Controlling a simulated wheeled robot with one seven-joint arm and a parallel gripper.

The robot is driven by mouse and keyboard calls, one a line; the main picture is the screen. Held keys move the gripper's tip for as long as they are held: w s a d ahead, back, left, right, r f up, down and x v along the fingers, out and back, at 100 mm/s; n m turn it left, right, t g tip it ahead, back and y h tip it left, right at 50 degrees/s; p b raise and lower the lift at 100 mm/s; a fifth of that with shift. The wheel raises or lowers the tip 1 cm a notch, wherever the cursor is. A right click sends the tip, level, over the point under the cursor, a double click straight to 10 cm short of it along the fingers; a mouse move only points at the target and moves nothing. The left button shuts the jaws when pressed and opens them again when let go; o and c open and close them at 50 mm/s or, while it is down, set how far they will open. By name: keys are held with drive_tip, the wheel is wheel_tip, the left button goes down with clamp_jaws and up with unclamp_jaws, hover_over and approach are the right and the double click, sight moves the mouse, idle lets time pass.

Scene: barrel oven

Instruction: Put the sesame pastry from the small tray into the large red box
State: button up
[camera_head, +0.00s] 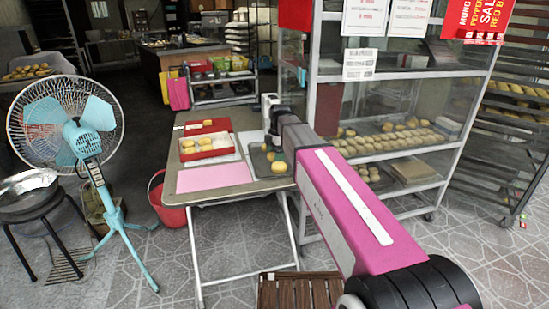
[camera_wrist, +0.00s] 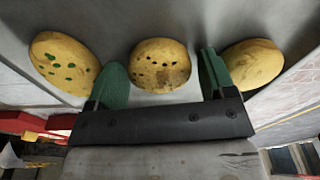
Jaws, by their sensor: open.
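In the wrist view, three round golden pastries lie in a row on the grey small tray (camera_wrist: 205,38). The middle one, with dark specks like sesame (camera_wrist: 160,64), sits between the two green fingers of my gripper (camera_wrist: 165,80). The fingers are apart, one on each side; I cannot tell whether they touch it. A pastry with green bits (camera_wrist: 64,63) is at left, and a plainer one (camera_wrist: 253,65) at right. In the head view, my gripper (camera_head: 271,147) points down over the small dark tray (camera_head: 259,168). The large red box (camera_head: 186,157) stands left of it, with pastries inside.
A smaller red tray (camera_head: 187,131) with pastries is behind the large box. A glass-sided rack (camera_head: 400,110) of pastries stands close on the right. A blue fan (camera_head: 85,135) stands left.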

drive_tip(key=c, duration=0.7)
